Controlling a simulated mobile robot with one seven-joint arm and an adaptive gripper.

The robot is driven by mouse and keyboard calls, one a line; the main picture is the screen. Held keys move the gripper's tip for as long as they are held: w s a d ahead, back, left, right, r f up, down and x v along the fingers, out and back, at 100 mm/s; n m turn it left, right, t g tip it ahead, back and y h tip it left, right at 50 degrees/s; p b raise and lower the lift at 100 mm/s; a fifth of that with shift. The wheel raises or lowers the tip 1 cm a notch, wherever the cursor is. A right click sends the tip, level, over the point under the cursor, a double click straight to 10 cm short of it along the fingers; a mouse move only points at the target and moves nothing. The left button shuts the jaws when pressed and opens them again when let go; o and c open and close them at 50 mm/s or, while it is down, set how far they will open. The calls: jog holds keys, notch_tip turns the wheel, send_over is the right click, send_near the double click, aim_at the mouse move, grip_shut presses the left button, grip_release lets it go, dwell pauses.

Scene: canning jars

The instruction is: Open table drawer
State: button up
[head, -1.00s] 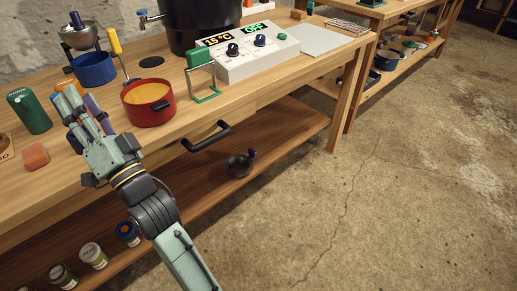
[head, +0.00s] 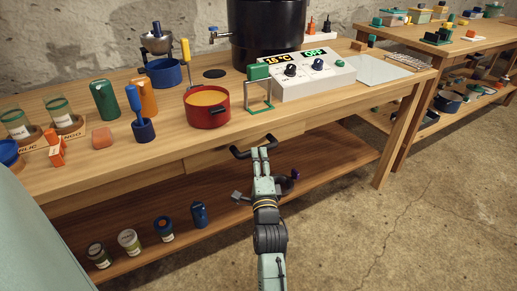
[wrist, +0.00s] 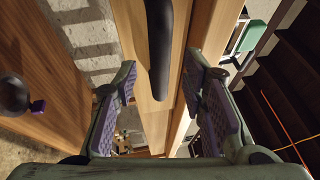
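The table drawer (head: 205,160) sits under the front edge of the wooden workbench, and its front looks closed or nearly so. Its black bar handle (head: 238,152) sticks out from the front. My gripper (head: 261,154) is at the right part of the handle, reaching toward it from the front. In the wrist view the handle (wrist: 159,40) runs from the top of the picture down between the two fingers. My gripper (wrist: 163,75) is open there, with a gap on both sides of the handle. I see no finger touching it.
A red pot (head: 208,112) and a green jar lifter stand (head: 259,90) are near the bench edge above the drawer. A control box (head: 300,77) stands behind. Several small jars, among them a white-labelled jar (head: 130,242), stand on the lower shelf. The floor in front is clear.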

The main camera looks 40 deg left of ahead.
jog(key=shift+x, duration=2.2)
jog(key=shift+c, duration=0.2)
grip_shut()
